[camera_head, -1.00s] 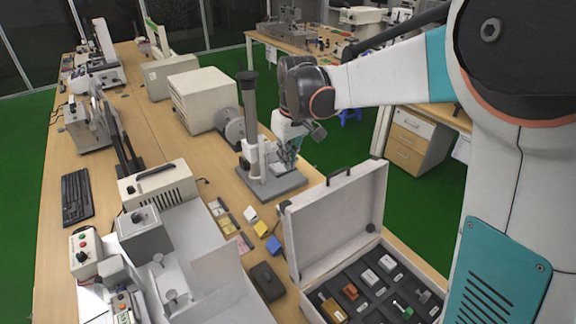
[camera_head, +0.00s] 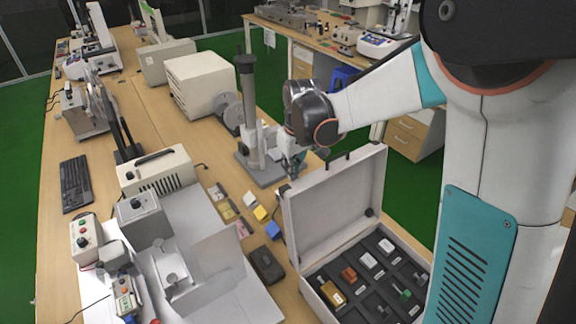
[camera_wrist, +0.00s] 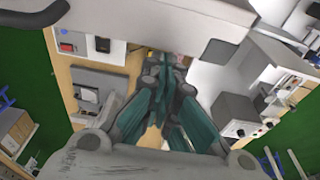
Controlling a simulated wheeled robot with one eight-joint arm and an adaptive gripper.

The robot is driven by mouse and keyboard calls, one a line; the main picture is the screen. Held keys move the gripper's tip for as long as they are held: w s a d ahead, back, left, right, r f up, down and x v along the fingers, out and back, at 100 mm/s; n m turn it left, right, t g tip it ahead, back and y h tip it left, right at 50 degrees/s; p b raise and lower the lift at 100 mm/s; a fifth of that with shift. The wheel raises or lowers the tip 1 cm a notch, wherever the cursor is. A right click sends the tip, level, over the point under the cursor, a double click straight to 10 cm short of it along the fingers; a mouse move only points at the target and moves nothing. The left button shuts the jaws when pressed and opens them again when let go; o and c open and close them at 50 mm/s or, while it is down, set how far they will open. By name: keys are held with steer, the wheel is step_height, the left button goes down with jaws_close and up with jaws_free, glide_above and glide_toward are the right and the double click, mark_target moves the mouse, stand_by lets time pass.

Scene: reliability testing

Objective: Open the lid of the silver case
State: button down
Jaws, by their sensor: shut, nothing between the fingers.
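The silver case stands open at the lower right of the head view. Its body (camera_head: 311,297) shows a dark compartment tray, and its pale lid (camera_head: 335,200) stands raised, near upright, at the back edge. A black handle (camera_head: 330,168) is on the lid's top edge. My gripper (camera_head: 292,170) is just behind the lid's upper left corner, its tips partly hidden; whether it touches the lid cannot be told. In the wrist view my gripper (camera_wrist: 166,75) has its teal fingers closed together and empty. A pale slab, apparently the lid (camera_wrist: 150,25), crosses the top there.
A grey column stand (camera_head: 248,120) is close behind my gripper. A white box instrument (camera_head: 155,172) stands farther left. Small parts fill the case tray.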

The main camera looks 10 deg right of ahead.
steer(key=shift+s+d, duration=0.1)
steer(key=shift+s, duration=0.05)
steer(key=s+d+r+t, duration=0.1)
steer(key=s+d+t, duration=0.1)
steer(key=s, duration=0.3)
steer(key=s+d+r+t+y, duration=0.1)
steer(key=s+d, duration=0.1)
steer(key=s, duration=0.3)
steer(key=shift+s+r+t+y+p, duration=0.3)
steer(key=shift+s+r+t, duration=0.05)
steer(key=shift+t, duration=0.05)
steer(key=shift+d, duration=0.1)
steer(key=w, duration=0.1)
steer(key=w+a, duration=0.1)
steer(key=w+r, duration=0.1)
steer(key=shift+w+a, duration=0.25)
steer(key=shift+w, duration=0.15)
steer(key=p+v, duration=0.1)
steer(key=v, duration=0.8)
steer(key=shift+r, duration=0.15)
